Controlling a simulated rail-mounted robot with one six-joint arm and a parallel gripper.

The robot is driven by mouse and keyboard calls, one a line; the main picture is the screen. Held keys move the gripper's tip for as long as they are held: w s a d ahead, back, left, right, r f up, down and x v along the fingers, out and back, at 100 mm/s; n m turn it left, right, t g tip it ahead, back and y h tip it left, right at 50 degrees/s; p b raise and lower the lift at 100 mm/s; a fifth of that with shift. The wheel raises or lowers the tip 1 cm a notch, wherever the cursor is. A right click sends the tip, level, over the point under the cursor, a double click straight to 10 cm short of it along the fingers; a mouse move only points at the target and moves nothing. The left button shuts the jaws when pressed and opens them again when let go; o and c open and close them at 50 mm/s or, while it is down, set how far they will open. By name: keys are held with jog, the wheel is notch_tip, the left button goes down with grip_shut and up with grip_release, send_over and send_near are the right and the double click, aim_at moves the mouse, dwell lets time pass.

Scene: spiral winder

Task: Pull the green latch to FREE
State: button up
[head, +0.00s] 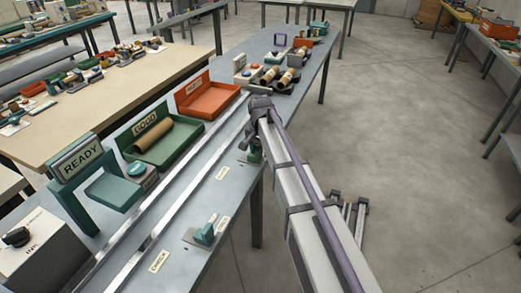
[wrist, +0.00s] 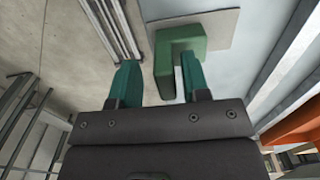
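A green latch (wrist: 183,38) on a pale plate (wrist: 220,27) shows in the wrist view, with a leg pointing toward my gripper (wrist: 159,80). My gripper's teal fingers are apart, one on each side of that leg. The right finger is close to the leg, in the latch's notch; a gap shows at the left finger. Whether either finger touches is unclear. In the head view my gripper (head: 254,148) is at the right edge of the grey bench, largely covering this latch. I cannot read a FREE mark.
Another green latch (head: 205,235) stands on a plate nearer on the bench. Long metal rails (head: 180,190) run left of my gripper. Beyond them are the green GOOD tray (head: 120,143) with a brown tube, an orange tray (head: 208,102) and the READY sign (head: 78,160). Open floor lies right.

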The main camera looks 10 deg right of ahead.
notch_tip(320, 180, up, 11)
jog(key=p, duration=1)
jog(key=shift+f+p, duration=0.1)
jog(key=shift+p, duration=0.3)
jog(key=shift+s+n, duration=0.2)
jog(key=shift+n, duration=0.3)
jog(key=s+d+n, duration=0.2)
jog(key=s+n, duration=0.3)
jog(key=s, duration=2.1)
jog(key=shift+s+n, duration=0.3)
jog(key=shift+s, duration=0.05)
